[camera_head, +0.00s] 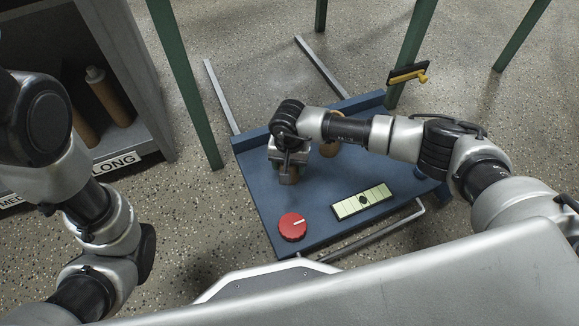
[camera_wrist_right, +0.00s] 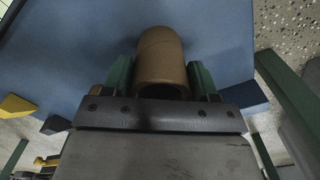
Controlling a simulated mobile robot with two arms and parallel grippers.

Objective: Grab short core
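A brown cardboard core (camera_wrist_right: 160,58) lies between the two green fingers of my right gripper (camera_wrist_right: 160,76) in the right wrist view. The fingers flank it closely; I cannot tell whether both press on it. In the head view my right gripper (camera_head: 286,172) points down over the blue table, hiding most of what is between its fingers. Another brown round piece (camera_head: 329,149) on the table is partly hidden behind my right arm. My left arm shows at the left, but its gripper is not in view.
The blue table (camera_head: 258,205) carries a red knob (camera_head: 292,226) and a pale green panel (camera_head: 361,201) at its front. A grey shelf (camera_head: 137,75) labelled LONG holds brown tubes (camera_head: 108,97) at the left. Green posts (camera_head: 186,84) and a yellow-handled part (camera_head: 408,76) stand around the table.

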